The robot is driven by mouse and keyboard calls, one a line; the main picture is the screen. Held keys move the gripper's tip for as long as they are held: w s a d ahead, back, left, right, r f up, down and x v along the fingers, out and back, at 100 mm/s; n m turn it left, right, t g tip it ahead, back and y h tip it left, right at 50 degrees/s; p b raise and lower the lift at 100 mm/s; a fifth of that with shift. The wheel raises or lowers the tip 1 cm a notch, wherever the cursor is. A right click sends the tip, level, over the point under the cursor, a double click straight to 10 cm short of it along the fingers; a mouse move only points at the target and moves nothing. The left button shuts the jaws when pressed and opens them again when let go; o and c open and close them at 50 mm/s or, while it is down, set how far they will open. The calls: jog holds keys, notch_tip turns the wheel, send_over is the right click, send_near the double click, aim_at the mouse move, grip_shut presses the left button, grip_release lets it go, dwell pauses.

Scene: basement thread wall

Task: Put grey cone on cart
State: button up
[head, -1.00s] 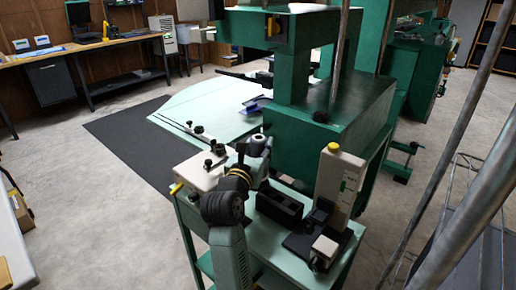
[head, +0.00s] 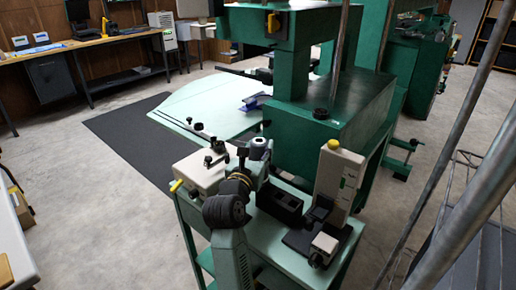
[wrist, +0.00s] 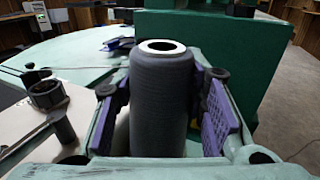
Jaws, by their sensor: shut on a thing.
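The grey cone (wrist: 160,115) stands upright in the middle of the wrist view, with a pale ring around its open top. My gripper (wrist: 163,92) is shut on it, one purple ribbed finger pad at each side. The cone's lower end is hidden by the gripper's body. In the head view my arm rises over the small green table, and I cannot make out the fingers or the cone there. A wire-framed cart (head: 462,205) appears to stand at the right edge, partly hidden behind thick metal poles.
The green table (head: 185,215) carries a white box (head: 200,172), a black block (head: 280,203) and an upright white device (head: 338,180) with a yellow cap. A large green machine (head: 330,115) stands behind. Grey floor (head: 415,190) is open between machine and poles.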

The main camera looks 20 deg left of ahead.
jog(key=shift+f, duration=0.25)
dwell(0.4)
jog(key=o, duration=1.3)
jog(key=shift+o, duration=0.2)
jog(key=s, duration=1.2)
jog(key=shift+d, duration=0.25)
